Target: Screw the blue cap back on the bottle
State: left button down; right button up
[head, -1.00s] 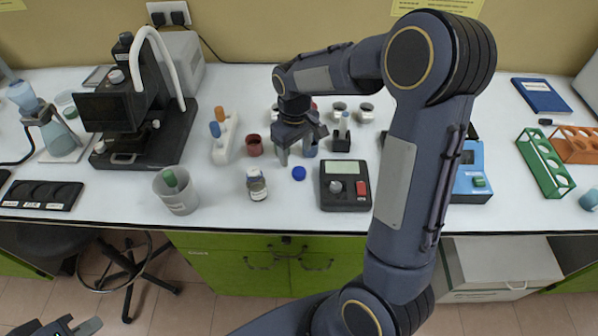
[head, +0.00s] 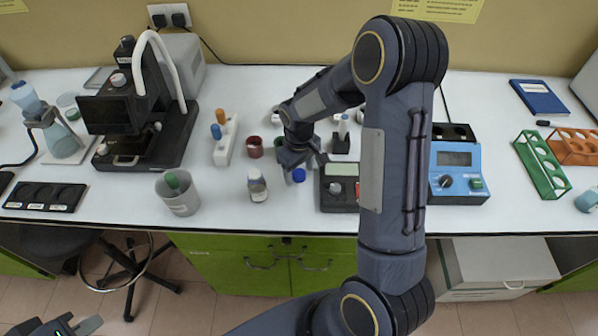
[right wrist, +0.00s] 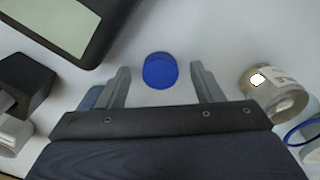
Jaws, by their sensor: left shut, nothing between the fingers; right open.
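The blue cap (head: 298,175) lies on the white bench, to the right of the bottle. In the right wrist view the cap (right wrist: 160,70) shows just ahead of and between my open fingers. The small clear bottle (head: 257,186) with a white label stands upright and open-topped on the bench; it also shows in the right wrist view (right wrist: 272,92) at the right. My right gripper (head: 303,172) is open and empty, pointing down close to the cap. My left gripper (head: 82,326) is low at the left, away from the bench, shut and empty.
A grey beaker (head: 178,193) stands left of the bottle. A black scale (head: 340,187) sits close on the right of the cap, partly behind my arm. A red jar (head: 254,147) and a white rack (head: 226,142) stand behind. The bench front between beaker and bottle is clear.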

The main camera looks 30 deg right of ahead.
jog(key=shift+f, duration=0.1)
jog(key=c, duration=1)
jog(key=shift+c, duration=0.2)
